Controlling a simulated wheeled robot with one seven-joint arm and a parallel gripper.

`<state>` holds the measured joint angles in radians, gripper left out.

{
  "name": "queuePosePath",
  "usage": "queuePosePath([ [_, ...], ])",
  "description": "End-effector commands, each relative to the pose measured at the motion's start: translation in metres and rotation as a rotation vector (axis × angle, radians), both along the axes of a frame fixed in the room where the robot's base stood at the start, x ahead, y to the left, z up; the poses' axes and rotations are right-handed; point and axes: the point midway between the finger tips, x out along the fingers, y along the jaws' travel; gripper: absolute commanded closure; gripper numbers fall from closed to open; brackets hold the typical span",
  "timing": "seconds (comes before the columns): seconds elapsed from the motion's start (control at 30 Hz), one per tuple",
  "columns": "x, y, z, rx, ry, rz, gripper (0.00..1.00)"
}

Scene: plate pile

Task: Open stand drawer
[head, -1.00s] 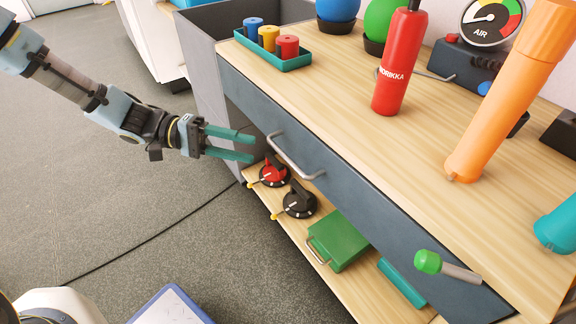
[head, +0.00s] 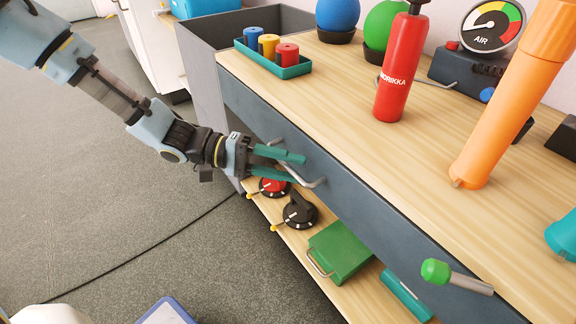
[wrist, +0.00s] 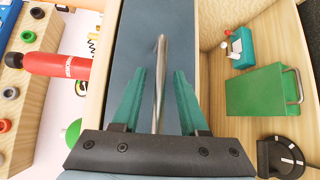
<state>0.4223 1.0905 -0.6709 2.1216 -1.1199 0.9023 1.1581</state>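The stand drawer has a dark blue-grey front (head: 345,195) below the wooden top and looks shut. Its metal bar handle (head: 306,178) is on the left part of the front; it also shows in the wrist view (wrist: 159,75). My gripper (head: 296,168) is at the handle. In the wrist view its two teal fingers (wrist: 160,100) are apart, one on each side of the bar, with gaps visible between bar and fingers. The near end of the handle is partly hidden by the fingers in the head view.
The wooden top (head: 400,140) carries a teal tray (head: 268,60) with coloured cylinders, a red pump (head: 400,75) and an orange tube (head: 505,105). The lower shelf holds black dials (head: 300,210) and a green case (head: 340,250). Open floor (head: 110,200) lies left.

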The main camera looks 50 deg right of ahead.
Motion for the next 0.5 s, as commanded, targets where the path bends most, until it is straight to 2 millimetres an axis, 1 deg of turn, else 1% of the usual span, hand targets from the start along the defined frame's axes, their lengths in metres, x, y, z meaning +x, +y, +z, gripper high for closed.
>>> queuePosePath([
  [0.03,0.0001,0.0,0.0,0.0,0.0,0.0,0.63],
  [0.07,0.0002,0.0,0.0,0.0,0.0,0.0,0.66],
  [0.37,0.0004,0.0,0.0,0.0,0.0,0.0,1.0],
  [0.5,0.0005,0.0,-0.0001,0.0,0.0,0.0,1.0],
])
